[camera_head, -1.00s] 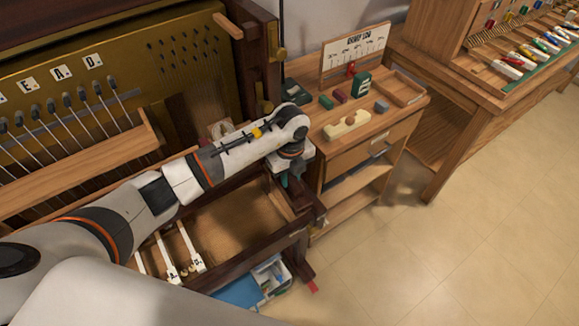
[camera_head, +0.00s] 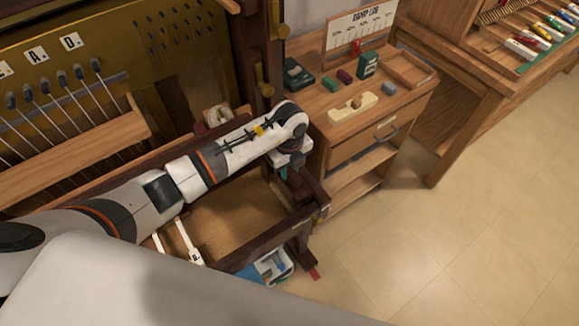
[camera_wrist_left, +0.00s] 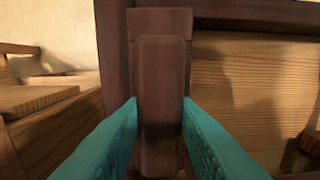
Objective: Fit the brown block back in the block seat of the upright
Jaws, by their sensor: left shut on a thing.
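The brown block (camera_wrist_left: 160,95) is dark reddish wood and stands between the teal fingers of my left gripper (camera_wrist_left: 160,125), which is shut on it, in the left wrist view. A slightly wider dark wooden part (camera_wrist_left: 160,18) shows just behind the block's far end. In the head view, my left gripper (camera_head: 284,172) points down at the right end of the upright's dark wooden frame (camera_head: 312,190). My wrist hides much of the block there. I cannot tell the block seat apart, nor whether the block touches it. My right gripper is not in view.
A wooden side bench (camera_head: 350,135) with a cream block (camera_head: 352,107) and small coloured blocks stands just right of the upright. White keys (camera_head: 186,240) lie in the open key bed. A blue-white bin (camera_head: 273,267) sits below. Floor at the right is clear.

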